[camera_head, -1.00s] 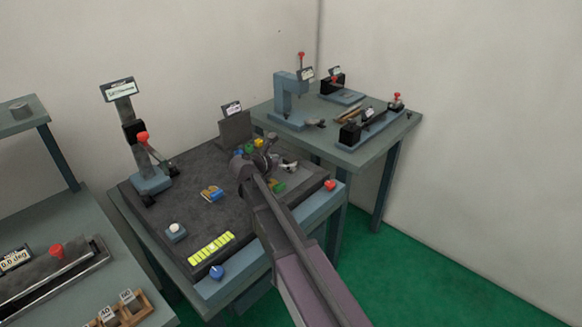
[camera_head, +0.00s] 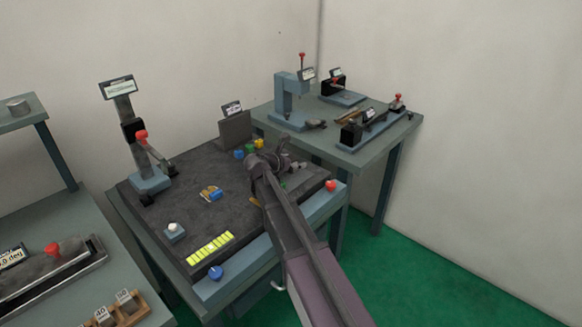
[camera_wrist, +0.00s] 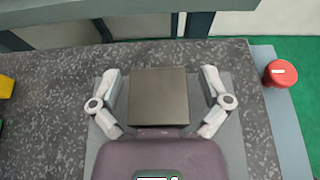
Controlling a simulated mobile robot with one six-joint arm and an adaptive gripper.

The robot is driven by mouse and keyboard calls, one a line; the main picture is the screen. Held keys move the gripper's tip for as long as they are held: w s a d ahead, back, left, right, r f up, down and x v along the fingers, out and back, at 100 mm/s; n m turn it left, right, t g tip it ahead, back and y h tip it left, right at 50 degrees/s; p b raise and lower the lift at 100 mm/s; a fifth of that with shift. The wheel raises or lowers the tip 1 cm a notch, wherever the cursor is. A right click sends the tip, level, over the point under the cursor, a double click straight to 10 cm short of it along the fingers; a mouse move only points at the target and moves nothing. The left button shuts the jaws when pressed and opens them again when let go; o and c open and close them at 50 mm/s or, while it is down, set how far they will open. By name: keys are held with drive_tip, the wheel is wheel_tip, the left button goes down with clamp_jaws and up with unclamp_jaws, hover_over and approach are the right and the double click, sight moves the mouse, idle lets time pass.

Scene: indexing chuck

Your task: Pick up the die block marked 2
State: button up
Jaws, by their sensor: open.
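In the wrist view a dark, square-topped block (camera_wrist: 158,95) sits on a grey plate (camera_wrist: 235,150). No number shows on its visible face, so I cannot tell its marking. My gripper (camera_wrist: 161,88) is open, with one pale finger on each side of the block and a gap on both sides. My purple wrist body covers the lower part of the plate. In the head view my gripper (camera_head: 280,162) is over the right part of the dark bench top (camera_head: 200,170), and my arm hides the block.
A red button (camera_wrist: 281,73) is right of the plate, also in the head view (camera_head: 330,185). Blue, green and yellow pieces (camera_head: 249,149) lie behind my wrist. A lever stand (camera_head: 150,180) is at the bench's left. A second table (camera_head: 345,150) stands behind.

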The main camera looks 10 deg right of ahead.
drive_tip(key=shift+c, duration=0.2)
idle(0.3)
drive_tip(key=c, duration=1.3)
drive_tip(key=shift+r, duration=0.15)
wheel_tip(320, 180, up, 4)
drive_tip(key=p, duration=0.4)
drive_tip(key=s+a, duration=0.2)
drive_tip(key=s, duration=0.3)
drive_tip(key=s+a, duration=0.2)
drive_tip(key=s, duration=0.2)
drive_tip(key=s+a+p, duration=0.1)
drive_tip(key=s+a, duration=0.1)
drive_tip(key=s, duration=0.3)
drive_tip(key=shift+s+a+r, duration=0.25)
drive_tip(key=shift+s+r, duration=0.1)
